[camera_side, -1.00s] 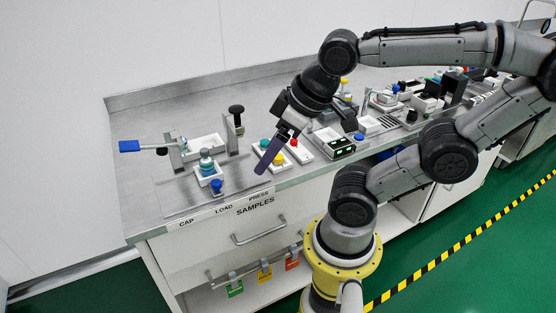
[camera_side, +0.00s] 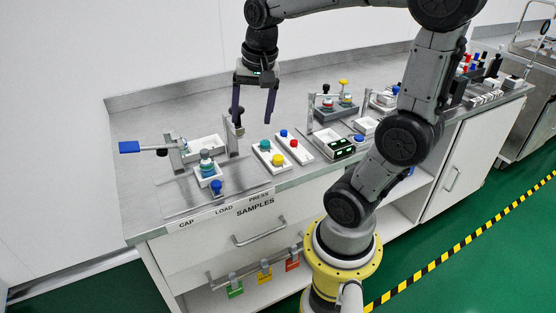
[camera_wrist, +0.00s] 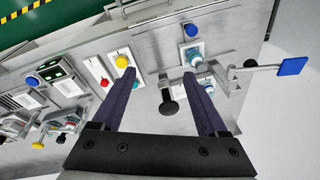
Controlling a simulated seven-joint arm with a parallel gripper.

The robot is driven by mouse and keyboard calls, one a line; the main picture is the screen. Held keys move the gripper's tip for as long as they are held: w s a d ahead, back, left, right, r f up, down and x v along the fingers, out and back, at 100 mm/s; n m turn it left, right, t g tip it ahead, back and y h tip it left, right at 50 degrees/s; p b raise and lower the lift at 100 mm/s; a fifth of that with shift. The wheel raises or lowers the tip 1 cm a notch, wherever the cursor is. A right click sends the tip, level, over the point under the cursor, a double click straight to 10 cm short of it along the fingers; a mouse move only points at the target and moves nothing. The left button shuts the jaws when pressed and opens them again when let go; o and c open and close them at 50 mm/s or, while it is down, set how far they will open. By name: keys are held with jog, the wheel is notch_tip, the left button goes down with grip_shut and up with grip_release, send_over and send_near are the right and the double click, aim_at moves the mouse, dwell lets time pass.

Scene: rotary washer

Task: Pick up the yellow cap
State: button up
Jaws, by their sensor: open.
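A yellow cap (camera_side: 278,160) sits in the front end of a white tray (camera_side: 270,154), with a teal cap (camera_side: 264,144) behind it. In the wrist view the yellow cap (camera_wrist: 122,61) is just beside the tip of the left finger, as seen there, and the teal cap (camera_wrist: 121,91) is partly hidden by that finger. My gripper (camera_side: 252,120) is open and empty, pointing down above the bench, behind and left of the yellow cap. Its two dark purple fingers (camera_wrist: 159,73) are wide apart. Another yellow-topped piece (camera_side: 343,82) stands farther back right.
A second white tray (camera_side: 297,150) with a blue and a red cap lies just right. On the left stands a fixture with a blue-handled lever (camera_side: 130,146), a teal vial (camera_side: 206,164) and a blue cap (camera_side: 216,187). A black-knobbed post (camera_wrist: 168,107) stands near my fingers.

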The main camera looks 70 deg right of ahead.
jog(key=d+f+m+g, duration=0.1)
jog(key=d+f+m, duration=0.2)
jog(key=d, duration=0.4)
jog(key=m+g+y, duration=0.1)
jog(key=m, duration=0.1)
send_over(278, 157)
jog(key=f, duration=1.1)
jog(key=shift+s+a+f, duration=0.25)
jog(key=shift+a, duration=0.1)
jog(key=shift+w+d+f, duration=0.15)
jog(key=shift+d+f, duration=0.05)
jog(key=shift+f, duration=1.15)
jog(key=shift+w+d+f, duration=0.1)
jog(key=shift+d+f, duration=0.05)
jog(key=shift+f, duration=1.15)
jog(key=shift+c, duration=0.2)
grip_shut()
